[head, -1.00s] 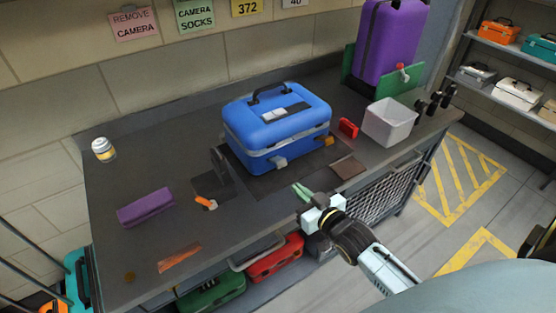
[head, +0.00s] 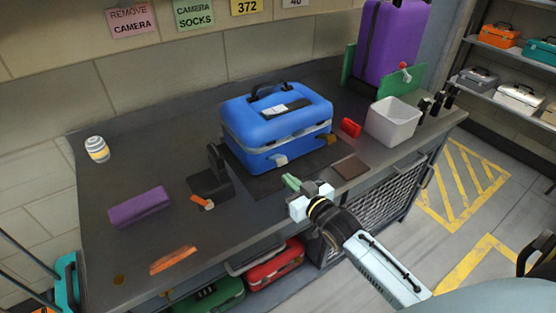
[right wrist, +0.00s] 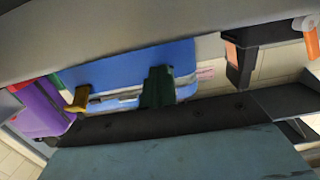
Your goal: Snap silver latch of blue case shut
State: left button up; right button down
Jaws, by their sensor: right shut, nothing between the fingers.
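The blue case (head: 272,125) stands on the dark bench with its lid down and its black handle on top. The silver latch (head: 279,160) is on its front face and appears to stick out a little. A brass-coloured latch (head: 328,140) is to its right. My right gripper (head: 290,182), with green fingers, is shut and empty, just in front of and below the silver latch, apparently apart from it. In the right wrist view, the fingers (right wrist: 157,88) cover part of the blue case (right wrist: 130,68); the brass-coloured latch (right wrist: 77,98) shows left of them. My left gripper is not visible.
A red item (head: 350,127), a brown pad (head: 350,168) and a white bin (head: 392,122) are right of the case. A black stand (head: 212,180), an orange-handled item (head: 202,201) and a purple block (head: 138,206) are left. A purple case (head: 392,45) stands behind.

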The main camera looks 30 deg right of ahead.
jog(key=shift+w, duration=1.05)
jog(key=shift+w+a+b, duration=0.15)
jog(key=shift+w+b, duration=0.2)
jog(key=shift+w, duration=0.8)
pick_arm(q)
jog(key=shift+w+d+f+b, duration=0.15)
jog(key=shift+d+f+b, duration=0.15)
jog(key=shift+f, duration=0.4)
pick_arm(e)
jog(key=shift+w+r, duration=0.1)
jog(key=shift+w, duration=0.05)
jog(key=shift+w+r, duration=0.1)
